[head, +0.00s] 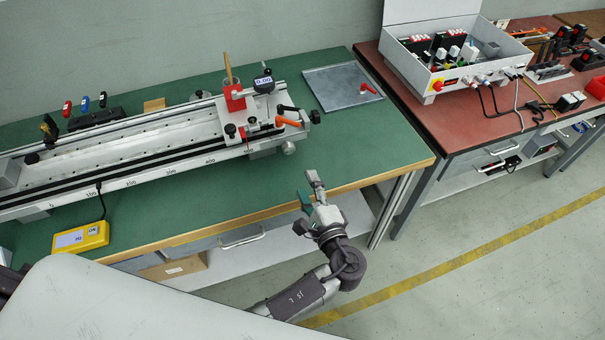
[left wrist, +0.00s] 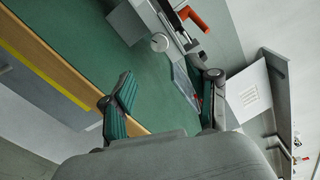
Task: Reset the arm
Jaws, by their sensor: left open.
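My left gripper (head: 310,192) hangs at the front edge of the green-topped bench (head: 370,150), toward its right end. It is open and empty, with its green-padded fingers apart; in the left wrist view (left wrist: 168,84) bare bench top shows between them. My left arm reaches up from the bottom of the head view. The gantry rail (head: 130,155) lies along the bench, with its carriage (head: 240,115) near the right end, behind the gripper and apart from it. An orange lever (head: 288,121) sits on the carriage. My right gripper is not in view.
A grey metal plate (head: 340,84) with a small red-orange item lies right of the rail. A black holder (head: 95,119) carries several coloured handles. A yellow meter (head: 80,237) is near the front left. A red-topped bench (head: 450,120) stands right. The floor in front is clear.

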